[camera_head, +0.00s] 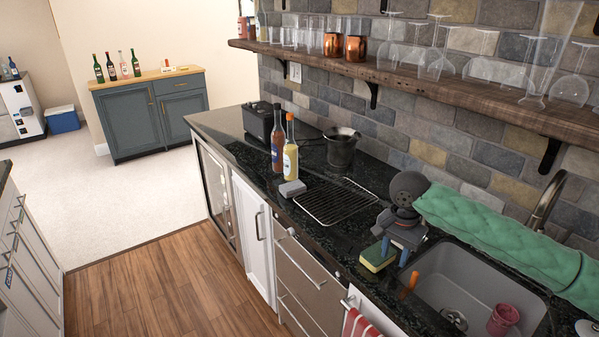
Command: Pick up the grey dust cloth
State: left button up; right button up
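The grey dust cloth (292,188) looks like a small folded light-grey block. It lies on the dark counter in front of the two bottles, left of the wire rack. My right gripper (394,250) comes in from the right over the counter by the sink's left edge. It points down, with its two blue-tipped fingers apart and nothing visible between them. It is well to the right of the cloth and nearer the camera. My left gripper is not in view.
A sponge (377,257) lies beside my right gripper's fingers. The wire rack (336,201) lies between gripper and cloth. A dark bottle (277,143), a yellow bottle (290,160) and a dark pot (341,150) stand behind. The sink (460,272) holds a pink cup (503,319). A glass-laden shelf (450,90) hangs above.

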aim_at(292, 188)
jog(key=i+j+z, duration=0.1)
jog(key=i+j, duration=0.3)
jog(key=j, duration=0.25)
jog(key=i+j+z, duration=0.15)
jog(key=i+j, duration=0.25)
jog(key=j, duration=0.3)
jog(key=i+j+z, duration=0.15)
jog(key=j, duration=0.2)
jog(key=i+j, duration=0.25)
jog(key=j, duration=0.15)
jog(key=i+j, duration=0.1)
jog(key=j, duration=0.2)
jog(key=j+z, duration=0.1)
jog(key=j, duration=0.25)
jog(key=i, duration=0.05)
